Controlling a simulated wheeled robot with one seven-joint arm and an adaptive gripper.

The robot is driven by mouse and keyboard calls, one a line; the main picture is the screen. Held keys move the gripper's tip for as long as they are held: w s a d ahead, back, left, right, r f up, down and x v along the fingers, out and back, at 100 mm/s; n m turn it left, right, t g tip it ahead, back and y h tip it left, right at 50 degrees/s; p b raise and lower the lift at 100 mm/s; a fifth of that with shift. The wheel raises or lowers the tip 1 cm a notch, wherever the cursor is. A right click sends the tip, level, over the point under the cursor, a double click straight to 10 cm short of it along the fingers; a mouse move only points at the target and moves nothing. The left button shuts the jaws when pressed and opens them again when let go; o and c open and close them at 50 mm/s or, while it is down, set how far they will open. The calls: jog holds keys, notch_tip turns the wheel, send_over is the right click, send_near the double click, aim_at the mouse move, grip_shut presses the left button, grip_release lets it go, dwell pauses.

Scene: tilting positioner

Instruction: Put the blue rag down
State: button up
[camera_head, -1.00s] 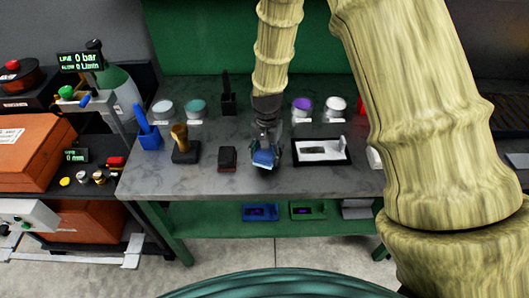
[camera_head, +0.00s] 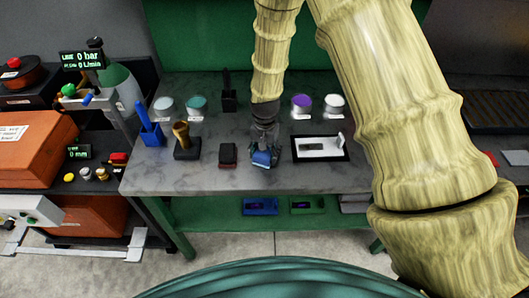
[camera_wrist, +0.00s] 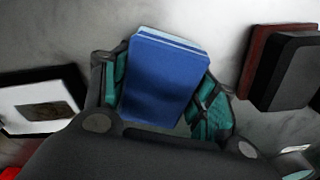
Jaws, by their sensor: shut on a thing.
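The blue rag (camera_head: 262,159) is a small folded block with a lighter blue layer at one edge. It sits between the fingers of my gripper (camera_head: 265,152), low over the grey bench top (camera_head: 330,177) near its front edge. In the wrist view the rag (camera_wrist: 162,80) fills the space between the two teal-padded fingers of my gripper (camera_wrist: 164,90), which are shut on it. I cannot tell whether the rag's underside touches the bench.
A dark red and black block (camera_head: 228,155) lies just left of the rag. A black-framed white tray (camera_head: 321,148) lies just right. Behind stand labelled tubs, purple (camera_head: 301,104) and teal (camera_head: 197,105). A brown-handled tool on a black base (camera_head: 186,143) stands further left. The bench front is clear.

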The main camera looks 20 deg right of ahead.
jog(key=shift+f, duration=0.1)
jog(key=o, duration=1.2)
jog(key=shift+r+b, duration=2.25)
jog(key=shift+r, duration=3.9)
